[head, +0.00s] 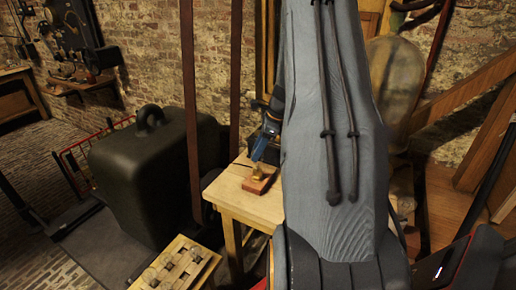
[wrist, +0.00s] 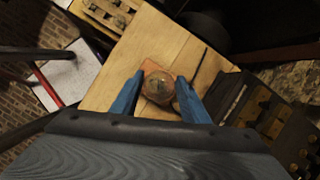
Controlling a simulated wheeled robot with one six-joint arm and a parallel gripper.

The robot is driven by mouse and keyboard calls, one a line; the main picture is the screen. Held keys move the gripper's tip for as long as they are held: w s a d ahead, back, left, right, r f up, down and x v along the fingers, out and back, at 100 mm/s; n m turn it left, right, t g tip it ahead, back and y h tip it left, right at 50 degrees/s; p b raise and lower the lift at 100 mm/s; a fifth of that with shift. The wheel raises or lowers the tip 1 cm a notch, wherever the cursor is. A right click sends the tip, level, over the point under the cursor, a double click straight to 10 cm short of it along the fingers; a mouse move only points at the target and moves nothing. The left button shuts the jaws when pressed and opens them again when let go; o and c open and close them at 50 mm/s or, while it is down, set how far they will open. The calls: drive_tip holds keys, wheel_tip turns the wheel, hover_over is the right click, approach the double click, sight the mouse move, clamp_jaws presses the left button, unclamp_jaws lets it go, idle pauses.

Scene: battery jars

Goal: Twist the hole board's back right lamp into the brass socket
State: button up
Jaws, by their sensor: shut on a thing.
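My gripper (wrist: 158,92) has two blue fingers on either side of a round, clear glass lamp (wrist: 158,86), and it is shut on it. In the wrist view the lamp is over a red-brown wooden block (wrist: 150,66) and hides what is under it. In the head view my gripper (head: 260,156) points down over the brass socket (head: 259,175), which stands on the small block (head: 257,187) on a pale wooden table (head: 236,199). The lamp cannot be made out there. I cannot tell how deep the lamp sits in the socket.
In the wrist view, a dark box with brass parts (wrist: 275,125) lies to the right.

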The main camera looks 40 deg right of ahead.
drive_tip(key=shift+f+m+t, duration=0.1)
drive_tip(key=shift+m+t, duration=0.2)
drive_tip(key=shift+m, duration=0.7)
drive_tip(key=shift+h+p, duration=0.3)
drive_tip(key=shift+p, duration=0.05)
drive_tip(key=m+h+p, duration=0.1)
drive_tip(key=m, duration=0.1)
drive_tip(key=shift+s+a+m, duration=0.1)
drive_tip(key=shift+m, duration=0.3)
drive_tip(key=shift+m+t+h+p, duration=0.3)
drive_tip(key=shift+m+h+p, duration=0.25)
drive_tip(key=shift+m, duration=0.75)
drive_tip(key=o, duration=1.3)
drive_tip(key=shift+c, duration=0.2)
